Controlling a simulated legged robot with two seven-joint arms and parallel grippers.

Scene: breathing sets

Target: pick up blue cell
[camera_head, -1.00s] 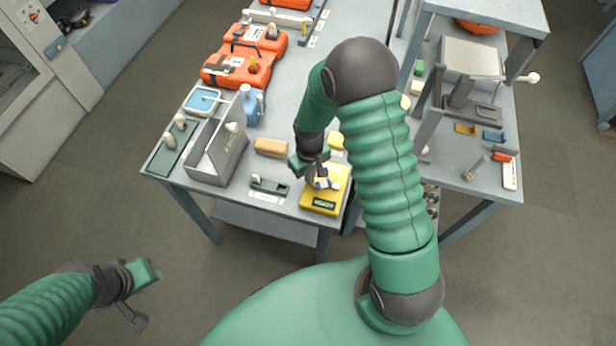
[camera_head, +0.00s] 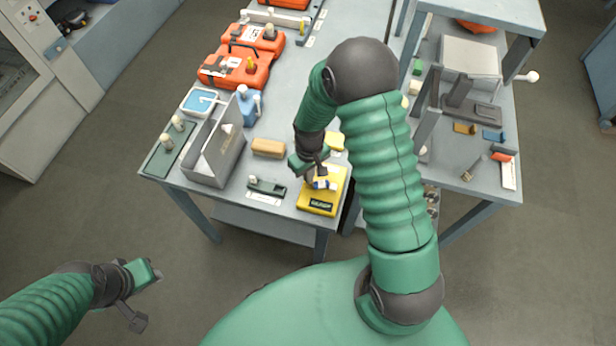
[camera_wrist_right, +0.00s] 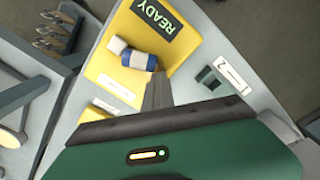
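The blue cell (camera_head: 325,185) is a small blue and white cylinder. It lies on the yellow device (camera_head: 316,204) at the bench's front corner. In the right wrist view the cell (camera_wrist_right: 139,60) lies across the yellow surface, below the READY display (camera_wrist_right: 157,22). My right gripper (camera_head: 311,177) is over the device, just up and left of the cell. In the wrist view its grey finger (camera_wrist_right: 158,88) points at the cell's right end; I cannot tell whether it touches, or how wide the fingers are. My left gripper (camera_head: 143,300) hangs over the floor, away from the bench, its opening unclear.
A tan block (camera_head: 268,148), a grey divided bin (camera_head: 212,160) and a small green holder (camera_head: 267,187) are left of the device. Orange cases (camera_head: 235,68) stand farther back. A second bench (camera_head: 455,180) with tools is at the right.

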